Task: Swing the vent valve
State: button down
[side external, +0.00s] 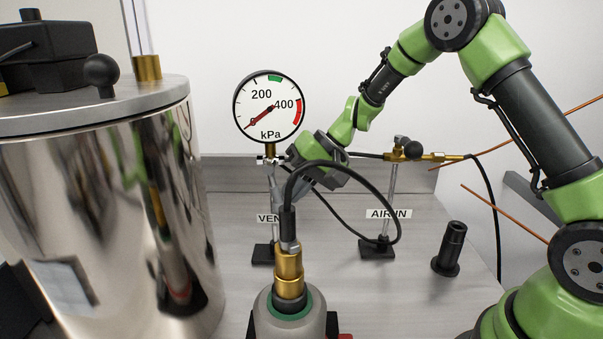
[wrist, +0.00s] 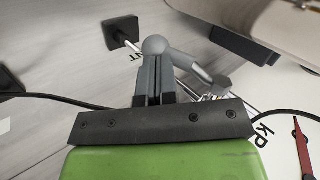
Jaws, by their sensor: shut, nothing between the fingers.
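The vent valve (side external: 269,159) is a small metal fitting under the round kPa gauge (side external: 269,107), on a thin post with a dark foot (side external: 263,254). Its label (side external: 267,218) is partly covered. My gripper (side external: 281,192) is just right of the post and slightly below the fitting, fingers pointing down-left. In the wrist view my gripper (wrist: 155,48) is shut and holds nothing; the post's foot (wrist: 118,32) lies beyond the fingertips, and metal fittings (wrist: 213,96) show right of the fingers.
A polished chamber (side external: 95,215) fills the left. A brass connector (side external: 289,272) with a looping black hose (side external: 398,215) stands in front. The AIR IN valve (side external: 410,154) is on a post at right. A black cylinder (side external: 450,250) stands on the bench (side external: 335,290).

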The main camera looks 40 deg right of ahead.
jog(key=shift+w+a+f, duration=0.2)
jog(key=shift+a+f, duration=0.05)
jog(key=shift+f, duration=0.1)
jog(key=shift+w+a+f, duration=0.1)
dwell(0.3)
jog(key=s+d+r+m, duration=0.1)
jog(key=s+d+r, duration=0.3)
jog(key=d+r, duration=0.3)
jog(key=a+r+x, duration=0.1)
jog(key=x, duration=0.9)
jog(key=shift+w+a+y, duration=0.2)
jog(key=shift+y, duration=0.2)
